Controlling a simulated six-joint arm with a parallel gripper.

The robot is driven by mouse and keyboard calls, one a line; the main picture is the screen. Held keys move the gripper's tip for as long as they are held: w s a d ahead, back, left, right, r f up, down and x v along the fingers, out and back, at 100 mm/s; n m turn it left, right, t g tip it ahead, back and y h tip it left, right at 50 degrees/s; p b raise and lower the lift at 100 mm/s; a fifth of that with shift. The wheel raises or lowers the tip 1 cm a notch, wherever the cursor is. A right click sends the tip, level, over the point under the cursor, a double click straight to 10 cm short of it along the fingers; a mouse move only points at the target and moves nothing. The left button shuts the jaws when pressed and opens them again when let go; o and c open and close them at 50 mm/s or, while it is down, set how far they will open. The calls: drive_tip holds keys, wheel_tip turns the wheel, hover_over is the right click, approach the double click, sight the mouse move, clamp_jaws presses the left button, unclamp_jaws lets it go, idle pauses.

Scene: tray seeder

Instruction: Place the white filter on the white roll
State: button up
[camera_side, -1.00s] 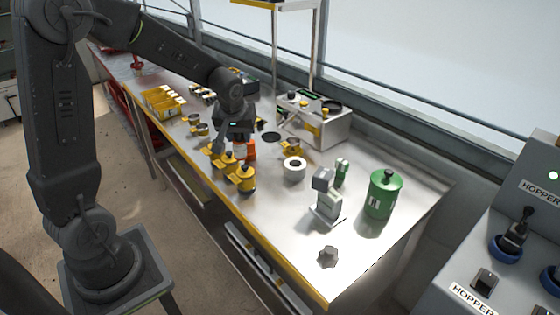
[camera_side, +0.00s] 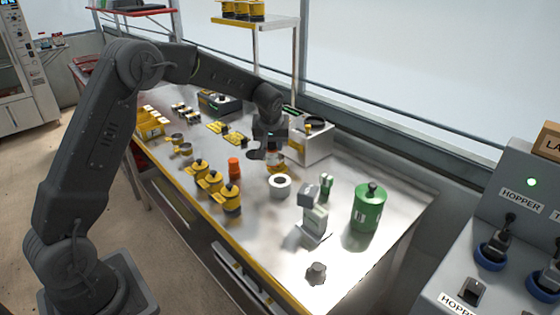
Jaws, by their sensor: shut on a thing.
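The white roll (camera_side: 280,186) stands on the metal bench, a short white cylinder with a dark hole in its top. My gripper (camera_side: 272,150) points down over the bench, just behind and slightly left of the roll in the picture. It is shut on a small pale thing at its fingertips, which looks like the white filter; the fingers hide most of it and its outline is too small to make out. The held thing appears apart from the roll. An orange and yellow item shows just below and behind the fingertips.
Several yellow-and-dark jars (camera_side: 231,199) and an orange bottle (camera_side: 234,168) stand left of the roll. A grey device (camera_side: 315,213) and a green canister (camera_side: 369,208) stand right. A grey knob (camera_side: 316,273) lies near the front. A boxy machine (camera_side: 311,145) is behind.

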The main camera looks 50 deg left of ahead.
drive_tip(key=shift+w+d+f, duration=0.25)
drive_tip(key=shift+d+f, duration=0.05)
drive_tip(key=shift+f, duration=0.6)
drive_tip(key=shift+w+d+f, duration=0.25)
drive_tip(key=shift+d+f, duration=0.05)
drive_tip(key=shift+f, duration=0.6)
drive_tip(key=shift+w+d+f, duration=0.25)
drive_tip(key=shift+d+f, duration=0.05)
drive_tip(key=shift+f, duration=0.6)
drive_tip(key=shift+f, duration=0.15)
drive_tip(key=o, duration=0.9)
